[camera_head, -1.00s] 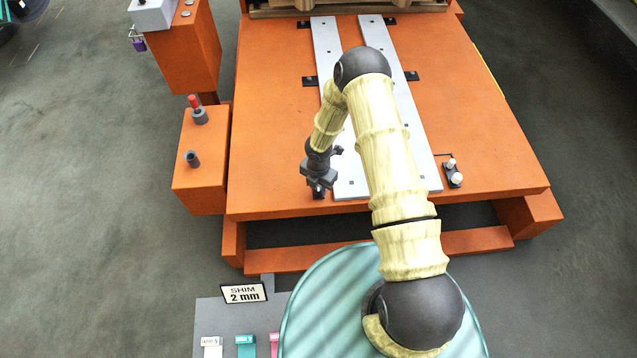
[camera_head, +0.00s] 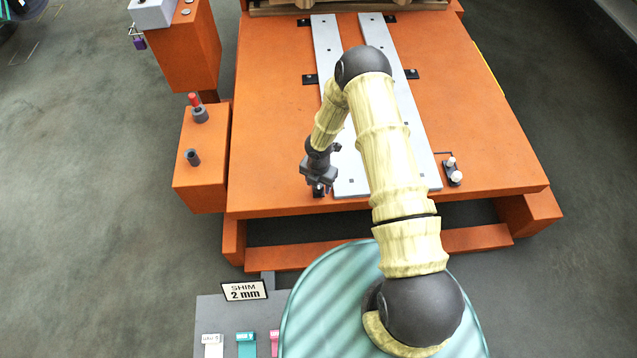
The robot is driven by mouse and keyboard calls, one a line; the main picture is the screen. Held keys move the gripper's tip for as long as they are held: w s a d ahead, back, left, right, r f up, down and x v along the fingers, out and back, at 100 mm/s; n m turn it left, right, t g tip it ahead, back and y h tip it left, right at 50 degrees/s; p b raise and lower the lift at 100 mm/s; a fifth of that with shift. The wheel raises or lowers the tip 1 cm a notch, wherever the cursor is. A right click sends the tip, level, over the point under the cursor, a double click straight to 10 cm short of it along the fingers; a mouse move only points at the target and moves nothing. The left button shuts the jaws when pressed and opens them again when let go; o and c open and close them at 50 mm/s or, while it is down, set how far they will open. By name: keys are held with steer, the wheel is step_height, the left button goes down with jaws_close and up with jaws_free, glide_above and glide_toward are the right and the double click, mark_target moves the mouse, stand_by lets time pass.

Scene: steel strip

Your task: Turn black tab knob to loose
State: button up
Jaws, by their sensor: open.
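My gripper (camera_head: 319,187) is at the front left of the orange table, beside the left steel strip (camera_head: 345,181), pointing down. It is open. A small dark part shows right at and under its fingertips; it may be the black tab knob, but the gripper covers most of it and I cannot tell its setting. I cannot tell whether the fingers touch it. The right steel strip (camera_head: 412,150) lies alongside, partly hidden by my arm.
The orange table (camera_head: 480,130) is mostly clear on the right. An orange box with a red-topped post (camera_head: 198,108) stands left. A "SHIM 2 mm" sign (camera_head: 244,291) and coloured tags are in front.

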step_height(320, 180, up, 17)
steer(key=p, duration=0.2)
steer(key=shift+r+p, duration=0.2)
steer(key=shift+p, duration=0.1)
stand_by(0.5)
step_height(320, 180, up, 7)
steer(key=m, duration=0.6)
glide_above(319, 186)
steer(key=s+d, duration=0.2)
steer(key=d, duration=0.1)
steer(key=s+d+r+m+t, duration=0.1)
steer(key=s+d+r+m, duration=0.3)
steer(key=s+r+m, duration=0.55)
steer(key=s+d+r+m+t, duration=0.3)
steer(key=r+m, duration=0.4)
steer(key=m, duration=0.6)
step_height(319, 186, up, 14)
steer(key=s+g+p, duration=0.1)
steer(key=p, duration=1.2)
steer(key=shift+s+f+m+p, duration=0.25)
steer(key=shift+m+p, duration=0.15)
steer(key=shift+m, duration=0.05)
